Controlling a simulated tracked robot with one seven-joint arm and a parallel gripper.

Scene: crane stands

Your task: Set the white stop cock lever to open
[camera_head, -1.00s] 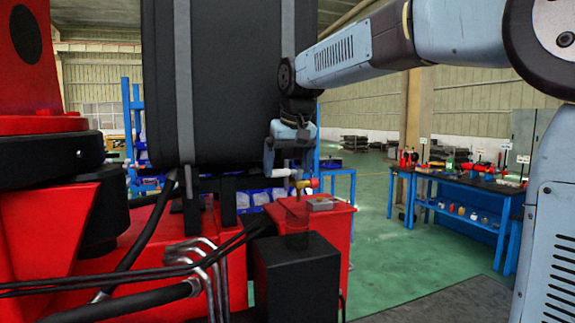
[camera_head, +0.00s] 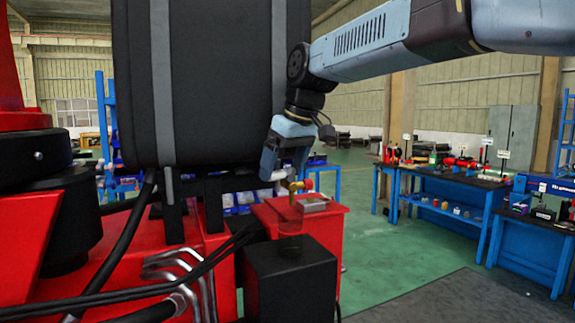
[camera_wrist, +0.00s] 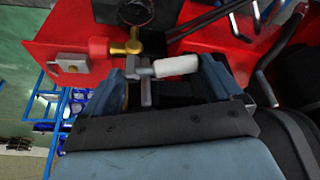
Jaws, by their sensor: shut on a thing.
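The white stop cock lever (camera_wrist: 177,65) lies sideways between the fingers of my gripper (camera_wrist: 160,72) in the wrist view. Its grey stem runs left toward the brass valve body (camera_wrist: 128,48). My gripper is shut on the lever. In the head view my gripper (camera_head: 284,165) points down from above, with the white lever (camera_head: 272,175) showing at its tips. The brass valve (camera_head: 296,187) and a red part (camera_head: 308,184) sit just to the right. The exact finger contact is partly hidden.
A red cabinet (camera_head: 325,235) with a small tray on top (camera_head: 312,205) stands below the valve. A black box (camera_head: 292,280) is in front, and a large black panel (camera_head: 200,80) hangs close to the left. Blue workbenches (camera_head: 445,190) stand at the right, beyond open green floor.

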